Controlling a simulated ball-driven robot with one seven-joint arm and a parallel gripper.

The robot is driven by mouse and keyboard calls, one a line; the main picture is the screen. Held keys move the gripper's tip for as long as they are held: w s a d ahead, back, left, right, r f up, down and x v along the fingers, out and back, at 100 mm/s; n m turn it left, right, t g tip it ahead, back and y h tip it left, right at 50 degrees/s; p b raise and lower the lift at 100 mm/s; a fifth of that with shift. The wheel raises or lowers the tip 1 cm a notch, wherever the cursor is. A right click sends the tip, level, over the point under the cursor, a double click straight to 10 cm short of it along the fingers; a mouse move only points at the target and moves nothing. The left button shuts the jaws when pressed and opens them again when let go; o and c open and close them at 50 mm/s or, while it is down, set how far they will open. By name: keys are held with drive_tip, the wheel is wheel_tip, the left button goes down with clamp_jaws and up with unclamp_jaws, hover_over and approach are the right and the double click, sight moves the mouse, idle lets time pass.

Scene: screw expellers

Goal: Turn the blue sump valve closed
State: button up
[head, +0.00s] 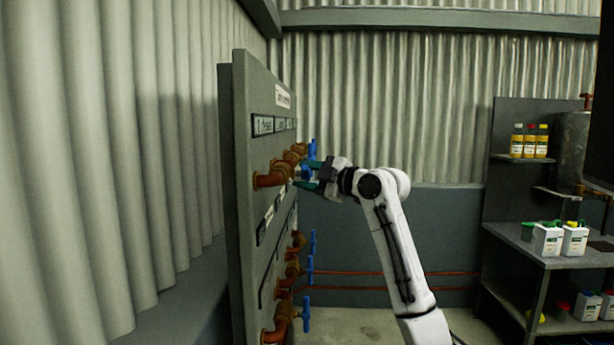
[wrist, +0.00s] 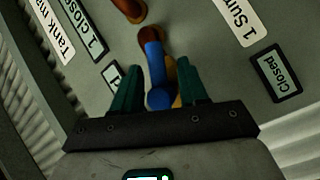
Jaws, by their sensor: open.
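A blue valve handle (wrist: 155,65) on a brass-coloured valve body stands on the grey panel in the wrist view. My gripper (wrist: 156,68) is open, with its two dark green fingers on either side of this handle. A gap shows on both sides, and I cannot make out contact. A label that begins "1 Sum" (wrist: 239,20) is on the panel nearby, partly cut off. In the head view my gripper (head: 308,175) is at the upper row of valves, and its fingers partly hide the blue handle (head: 305,172) there.
The panel (head: 262,100) also carries another upper blue handle (head: 311,148) close by and a lower row with several handles (head: 305,314). A "Closed" plate (wrist: 276,73) is at right in the wrist view. A shelf (head: 520,250) with bottles and jugs stands at far right.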

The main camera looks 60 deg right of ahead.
clamp_jaws()
